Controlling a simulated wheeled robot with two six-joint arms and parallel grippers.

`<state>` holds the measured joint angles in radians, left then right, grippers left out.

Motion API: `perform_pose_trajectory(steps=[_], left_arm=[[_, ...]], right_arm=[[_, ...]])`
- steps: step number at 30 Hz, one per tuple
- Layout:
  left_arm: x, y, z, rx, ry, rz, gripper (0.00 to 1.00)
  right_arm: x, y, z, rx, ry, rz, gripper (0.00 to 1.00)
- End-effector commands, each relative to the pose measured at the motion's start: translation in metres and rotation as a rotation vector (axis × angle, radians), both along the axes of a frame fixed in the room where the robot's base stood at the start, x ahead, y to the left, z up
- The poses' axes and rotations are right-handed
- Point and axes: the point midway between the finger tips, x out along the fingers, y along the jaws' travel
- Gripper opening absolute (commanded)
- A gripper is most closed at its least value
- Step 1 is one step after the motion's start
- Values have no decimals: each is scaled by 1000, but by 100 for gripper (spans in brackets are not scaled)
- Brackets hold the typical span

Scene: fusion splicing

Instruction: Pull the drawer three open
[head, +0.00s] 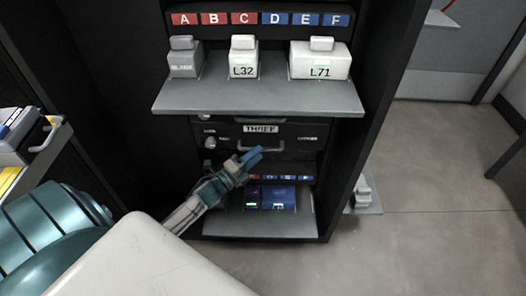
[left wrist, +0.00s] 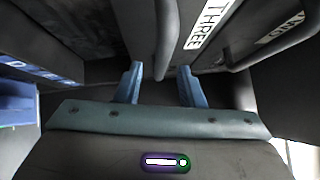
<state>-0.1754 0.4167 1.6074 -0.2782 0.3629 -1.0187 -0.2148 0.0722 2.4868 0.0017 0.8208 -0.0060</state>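Drawer three (head: 290,131) is a dark drawer front labelled THREE, below the grey shelf in the black cabinet. It looks shut. Its grey bar handle (head: 275,149) is partly hidden by my left gripper in the head view. My left gripper (head: 250,157) has blue fingers and is at the handle. In the left wrist view the fingers of my left gripper (left wrist: 160,85) are spread apart. The handle (left wrist: 166,40) runs down between them, with a gap on each side. The label THREE (left wrist: 205,22) shows beside it. My right gripper is not in view.
The grey shelf (head: 260,98) juts out above the drawer and carries white blocks marked L32 (head: 243,66) and L71 (head: 320,66). A lower shelf (head: 300,225) with lit panels is below. Another drawer handle (left wrist: 268,52) shows in the left wrist view. The floor at right is mostly clear.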

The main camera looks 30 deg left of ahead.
Motion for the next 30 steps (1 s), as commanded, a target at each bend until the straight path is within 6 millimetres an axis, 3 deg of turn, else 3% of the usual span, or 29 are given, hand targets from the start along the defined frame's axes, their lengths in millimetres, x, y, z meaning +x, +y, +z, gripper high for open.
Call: perform_pose_trajectory(steps=[6, 18, 24, 30], left_arm=[[28, -7, 5, 0, -1, 1, 35], [36, -9, 6, 0, 1, 0, 35], [36, -9, 6, -1, 1, 0, 0], [36, -9, 6, -1, 1, 0, 0]], right_arm=[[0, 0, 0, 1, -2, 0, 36], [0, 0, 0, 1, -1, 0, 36], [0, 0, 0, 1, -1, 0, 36], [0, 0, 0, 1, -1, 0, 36]])
